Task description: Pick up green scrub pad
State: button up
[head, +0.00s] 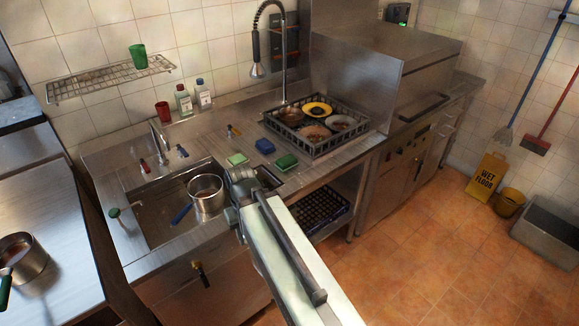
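A dark green pad (287,162) lies on the steel counter, just left of the black dish rack. A pale green pad (237,159) lies further left on the counter, near the sink's right edge. A dark blue-green pad (265,146) lies between and slightly behind them. I cannot tell their textures at this size. My gripper (238,180) is at the end of my arm, in front of and just below the pale green pad in the picture. The gap between its fingers is not clear, and I see nothing held in it.
The black dish rack (350,147) holds plates and a bowl. A pot (205,192) with a blue handle sits in the sink (165,222) to the left. A tall spray faucet (257,68) rises behind. Two bottles (193,97) and a red cup (163,112) stand by the wall.

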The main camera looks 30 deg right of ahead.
aim_at(287, 162)
jog(key=z, duration=0.5)
jog(key=i, duration=0.55)
jog(key=u, duration=3.45)
jog(key=k, duration=1.5)
jog(key=z, duration=0.85)
